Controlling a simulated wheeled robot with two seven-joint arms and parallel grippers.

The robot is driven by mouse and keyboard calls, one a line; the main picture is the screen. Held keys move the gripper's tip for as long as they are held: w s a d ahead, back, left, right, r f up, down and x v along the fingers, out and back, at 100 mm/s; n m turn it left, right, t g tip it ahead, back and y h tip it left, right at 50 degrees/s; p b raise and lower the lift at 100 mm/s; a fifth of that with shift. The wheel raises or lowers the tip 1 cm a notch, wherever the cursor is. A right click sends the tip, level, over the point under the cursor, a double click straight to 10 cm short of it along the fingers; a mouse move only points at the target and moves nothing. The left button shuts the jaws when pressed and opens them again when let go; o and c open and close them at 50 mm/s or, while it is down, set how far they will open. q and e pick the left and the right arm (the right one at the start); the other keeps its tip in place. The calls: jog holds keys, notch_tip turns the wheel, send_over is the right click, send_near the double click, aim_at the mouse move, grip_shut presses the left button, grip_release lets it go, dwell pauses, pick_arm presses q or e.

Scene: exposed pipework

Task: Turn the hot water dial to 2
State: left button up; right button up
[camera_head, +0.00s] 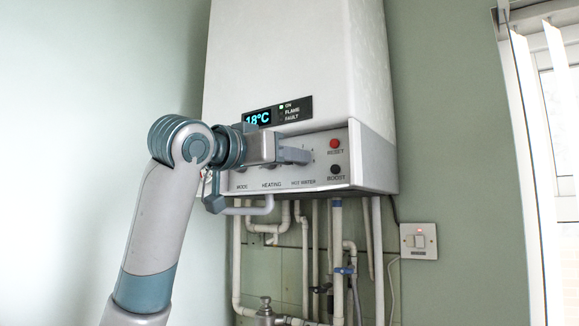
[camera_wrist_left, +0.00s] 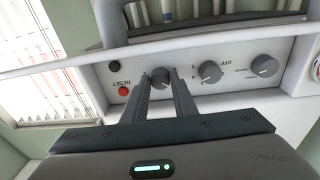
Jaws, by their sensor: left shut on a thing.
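The hot water dial (camera_wrist_left: 160,77) is a dark round knob on the boiler's grey control panel (camera_head: 345,182). In the left wrist view, which is upside down, it sits between the two fingertips of my left gripper (camera_wrist_left: 162,80). The gripper is shut on it. In the head view my left gripper (camera_head: 300,156) reaches the panel from the left above the "HOT WATER" label, and its fingers hide the dial. The dial's pointer and its present setting cannot be read. My right gripper is in neither view.
The heating dial (camera_wrist_left: 210,72) and mode dial (camera_wrist_left: 264,65) are beside it. The red reset button (camera_head: 334,143) and black boost button (camera_head: 335,169) are to its right in the head view. The display (camera_head: 258,118) reads 18°C. Pipes (camera_head: 337,250) run below the boiler (camera_head: 295,60).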

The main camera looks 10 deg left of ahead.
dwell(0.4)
pick_arm(q)
jog(key=o, duration=1)
jog(key=shift+o, duration=0.2)
jog(key=shift+s+a+f+b, duration=0.1)
jog(key=shift+s+a+b, duration=0.1)
jog(key=shift+s+b, duration=0.25)
jog(key=b+v, duration=0.7)
jog(key=v, duration=0.9)
jog(key=shift+s, duration=0.2)
